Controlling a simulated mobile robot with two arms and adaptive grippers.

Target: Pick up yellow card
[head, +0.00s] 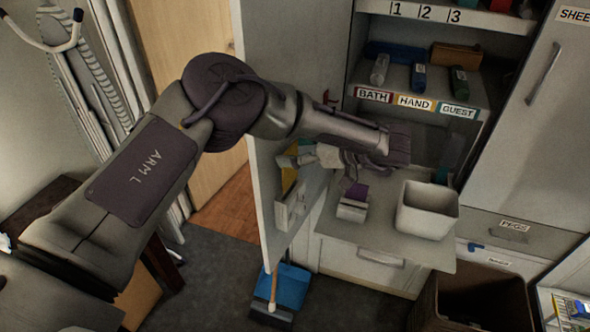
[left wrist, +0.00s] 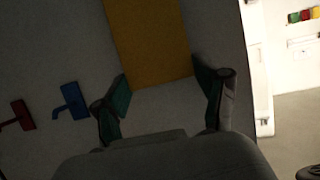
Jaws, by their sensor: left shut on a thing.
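The yellow card (head: 289,179) is upright against the inner face of the open cabinet door, partly hidden by my left gripper (head: 304,155). In the left wrist view the yellow card (left wrist: 148,38) fills the top middle, its lower edge at the teal fingertips. My left gripper (left wrist: 160,88) has one finger at each side of that lower edge and is shut on the card. The exact contact is dark and hard to see. My right gripper is not in view.
A red hook (left wrist: 18,115) and a blue hook (left wrist: 70,100) are on the door beside the card. A blue dustpan (head: 285,288) is on the floor below.

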